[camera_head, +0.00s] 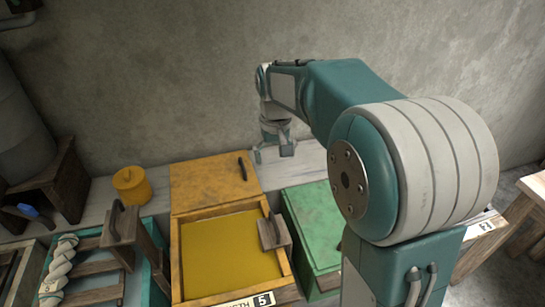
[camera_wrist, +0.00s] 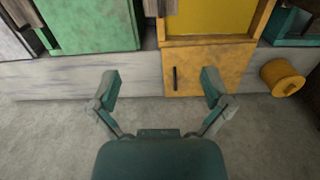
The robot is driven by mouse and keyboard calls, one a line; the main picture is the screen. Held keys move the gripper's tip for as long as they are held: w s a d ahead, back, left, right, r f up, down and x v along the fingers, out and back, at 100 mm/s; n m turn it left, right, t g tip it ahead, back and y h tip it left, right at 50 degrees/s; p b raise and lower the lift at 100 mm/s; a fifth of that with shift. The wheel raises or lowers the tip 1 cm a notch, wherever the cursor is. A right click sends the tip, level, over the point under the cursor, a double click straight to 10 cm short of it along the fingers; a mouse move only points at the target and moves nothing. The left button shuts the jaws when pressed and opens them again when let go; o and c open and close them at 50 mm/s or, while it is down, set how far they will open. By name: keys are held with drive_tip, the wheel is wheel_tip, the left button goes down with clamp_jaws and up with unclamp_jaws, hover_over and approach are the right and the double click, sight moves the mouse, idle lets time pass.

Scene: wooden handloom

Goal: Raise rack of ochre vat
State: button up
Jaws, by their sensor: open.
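The ochre vat (camera_head: 177,270) stands open in the head view, filled with flat yellow liquid (camera_head: 228,255). Its lid (camera_head: 205,185) is folded back towards the wall and has a dark handle (camera_head: 243,169). A wooden grip piece (camera_head: 275,235) sits at the vat's right rim, probably part of the rack; no rack bars show above the liquid. My gripper (camera_head: 274,152) is open and empty, beyond the lid near the wall. In the wrist view my open gripper (camera_wrist: 160,83) is apart from everything, with the lid (camera_wrist: 210,68) beyond its fingers.
A green vat (camera_head: 315,222) with a closed lid stands right of the ochre one. A teal vat (camera_head: 155,280) to the left has a wooden rack (camera_head: 93,270) with a pale twisted skein (camera_head: 58,270). A yellow pot (camera_head: 132,186) stands behind, near the wall.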

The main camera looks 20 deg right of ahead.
hover_over(275, 221)
wheel_tip(275, 221, down, 6)
wheel_tip(275, 221, down, 20)
drive_tip(key=shift+w+a+f, duration=0.1)
drive_tip(key=shift+f, duration=0.05)
idle(1.2)
drive_tip(key=shift+f, duration=0.1)
drive_tip(key=shift+f, duration=0.25)
clamp_jaws()
drive_tip(key=shift+r, duration=0.1)
